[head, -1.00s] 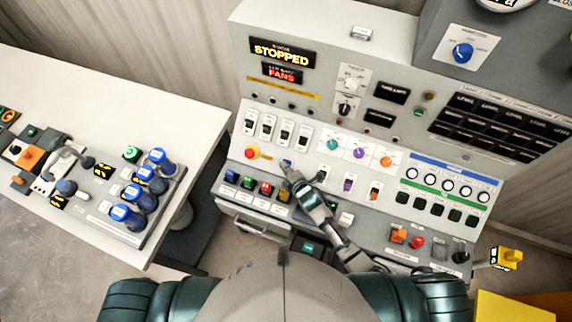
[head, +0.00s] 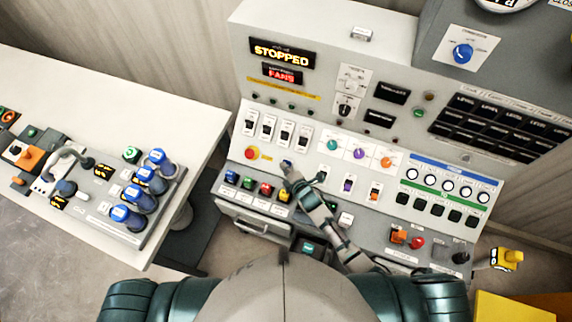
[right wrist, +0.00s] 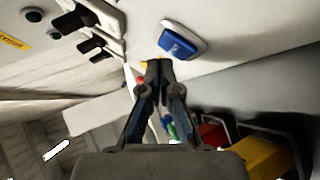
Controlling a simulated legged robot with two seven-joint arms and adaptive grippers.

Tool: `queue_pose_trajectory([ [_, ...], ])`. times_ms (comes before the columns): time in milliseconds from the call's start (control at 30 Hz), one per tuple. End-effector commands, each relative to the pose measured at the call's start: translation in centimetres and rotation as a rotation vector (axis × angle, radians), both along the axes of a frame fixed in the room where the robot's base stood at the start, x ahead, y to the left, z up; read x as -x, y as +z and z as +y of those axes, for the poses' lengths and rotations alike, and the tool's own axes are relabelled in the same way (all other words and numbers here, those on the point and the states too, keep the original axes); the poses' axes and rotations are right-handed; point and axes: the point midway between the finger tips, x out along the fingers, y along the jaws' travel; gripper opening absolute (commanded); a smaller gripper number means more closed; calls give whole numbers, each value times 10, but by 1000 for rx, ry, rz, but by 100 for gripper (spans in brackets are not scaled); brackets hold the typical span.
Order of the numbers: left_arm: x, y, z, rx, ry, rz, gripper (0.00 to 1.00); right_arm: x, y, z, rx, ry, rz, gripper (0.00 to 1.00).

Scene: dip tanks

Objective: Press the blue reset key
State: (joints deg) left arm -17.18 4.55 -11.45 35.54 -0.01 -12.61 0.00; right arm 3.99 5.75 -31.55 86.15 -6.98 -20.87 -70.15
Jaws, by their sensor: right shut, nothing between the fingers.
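The blue reset key (right wrist: 178,42) is a blue rocker in a white frame on the sloped panel, seen large in the right wrist view. In the head view the blue key (head: 287,163) is small and partly covered by my right gripper (head: 288,170). In the right wrist view my right gripper (right wrist: 158,66) is shut and empty, its fingertips together just below the key's near edge. I cannot tell whether they touch it. My left gripper is not in view.
A red mushroom button (head: 251,153) on a yellow plate is left of the key. Several coloured buttons (head: 265,189) line the ledge below, and white-plated switches (head: 268,125) stand above. Coloured knobs (head: 359,153) are to the right. The display (head: 281,54) reads STOPPED.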

Motion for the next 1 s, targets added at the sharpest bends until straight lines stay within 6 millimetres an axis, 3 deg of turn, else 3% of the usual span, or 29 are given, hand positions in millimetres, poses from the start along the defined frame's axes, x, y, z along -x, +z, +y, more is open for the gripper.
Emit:
queue_pose_trajectory([
  [1000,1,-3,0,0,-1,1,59,-6,-7,-3,0,0,0,0],
])
